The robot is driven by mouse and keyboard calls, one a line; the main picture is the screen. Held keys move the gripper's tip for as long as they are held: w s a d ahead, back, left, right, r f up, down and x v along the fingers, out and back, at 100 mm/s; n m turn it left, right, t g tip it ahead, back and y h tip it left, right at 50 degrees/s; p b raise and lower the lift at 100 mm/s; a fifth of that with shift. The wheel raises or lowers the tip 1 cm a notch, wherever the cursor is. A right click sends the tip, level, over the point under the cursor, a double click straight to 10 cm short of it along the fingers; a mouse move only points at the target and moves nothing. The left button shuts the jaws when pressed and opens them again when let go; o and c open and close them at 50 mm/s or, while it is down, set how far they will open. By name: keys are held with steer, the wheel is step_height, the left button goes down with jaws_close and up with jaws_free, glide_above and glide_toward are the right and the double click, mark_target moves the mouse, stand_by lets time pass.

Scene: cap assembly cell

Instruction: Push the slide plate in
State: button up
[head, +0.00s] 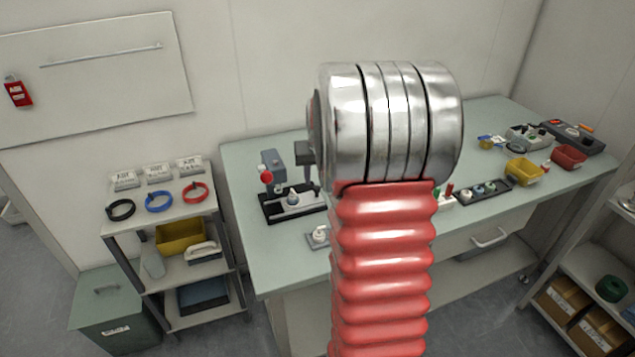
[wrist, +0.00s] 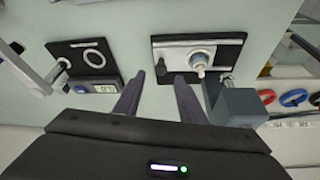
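The slide plate (wrist: 225,52) is a pale strip on the black base of the press (wrist: 235,42) in the wrist view. A round white part stands on it, and a small black knob is at its left end. In the head view the slide plate (head: 306,205) lies on the black base (head: 283,217), below the grey press with a red ball. My gripper (wrist: 159,76) is open and empty, its two dark fingers apart beside the base. In the head view my arm hides the gripper.
A second black device with a ring (wrist: 93,55) lies left in the wrist view. The grey press column (wrist: 240,106) is close to my right finger. In the head view, a small grey block (head: 318,238) sits near the table's front, and bins and trays occupy its right side.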

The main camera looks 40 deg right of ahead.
steer(key=v, duration=0.9)
steer(key=shift+r, duration=0.2)
steer(key=shift+s, duration=0.1)
steer(key=d+n+y, duration=0.1)
steer(key=n, duration=0.1)
steer(key=s+d+n+y, duration=0.1)
steer(key=n, duration=0.2)
steer(key=shift+s+d+t, duration=0.1)
steer(key=shift+d+t, duration=0.1)
steer(key=shift+t, duration=0.1)
stand_by(0.3)
steer(key=x, duration=1.3)
steer(key=shift+d+f, duration=0.1)
steer(key=shift+f, duration=0.2)
